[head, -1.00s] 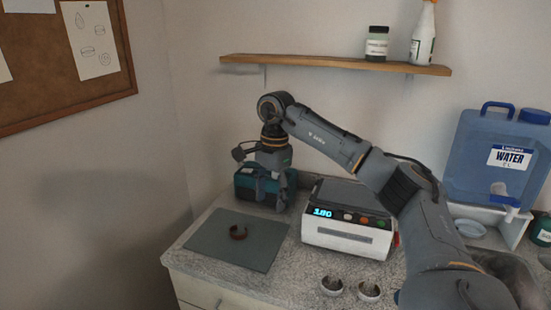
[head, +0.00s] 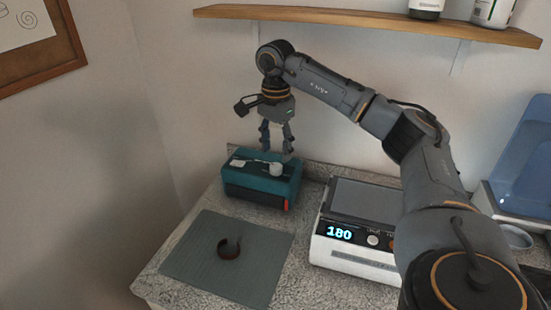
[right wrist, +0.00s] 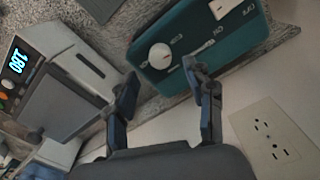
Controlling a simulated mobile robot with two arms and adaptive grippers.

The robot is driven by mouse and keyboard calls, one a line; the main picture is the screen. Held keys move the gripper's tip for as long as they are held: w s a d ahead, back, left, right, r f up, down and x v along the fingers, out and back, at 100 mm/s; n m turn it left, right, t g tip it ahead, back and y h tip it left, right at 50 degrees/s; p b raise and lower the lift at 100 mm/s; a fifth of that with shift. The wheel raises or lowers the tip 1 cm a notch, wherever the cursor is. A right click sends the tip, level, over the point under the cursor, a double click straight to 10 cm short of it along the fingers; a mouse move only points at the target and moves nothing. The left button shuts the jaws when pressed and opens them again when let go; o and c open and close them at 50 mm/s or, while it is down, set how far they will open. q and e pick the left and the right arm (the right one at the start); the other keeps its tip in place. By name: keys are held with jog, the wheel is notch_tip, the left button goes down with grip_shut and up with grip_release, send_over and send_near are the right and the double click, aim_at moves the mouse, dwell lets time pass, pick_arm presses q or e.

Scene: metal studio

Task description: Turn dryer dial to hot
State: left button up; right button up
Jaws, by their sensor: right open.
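The dryer is a teal box (head: 262,178) with a dark lower part at the back left of the counter. On its top are a round white dial (head: 276,169) and a separate white piece (head: 238,162). In the right wrist view the dial (right wrist: 160,56) has a pointer mark, with small lettering around it that is too blurred to read surely. My right gripper (head: 277,147) points down above the dryer, open and empty. My left gripper is out of view.
A white device (head: 350,262) with a lit 180 display stands right of the dryer. A grey-green mat (head: 200,265) with a dark open ring (head: 229,249) lies in front. A shelf (head: 370,27) hangs above. A wall outlet (right wrist: 270,133) shows in the wrist view.

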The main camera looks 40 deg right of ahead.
aim_at(276, 165)
notch_tip(276, 165, down, 4)
jog(key=shift+r+p, duration=0.1)
jog(key=shift+p, duration=0.2)
jog(key=shift+f, duration=0.65)
grip_shut()
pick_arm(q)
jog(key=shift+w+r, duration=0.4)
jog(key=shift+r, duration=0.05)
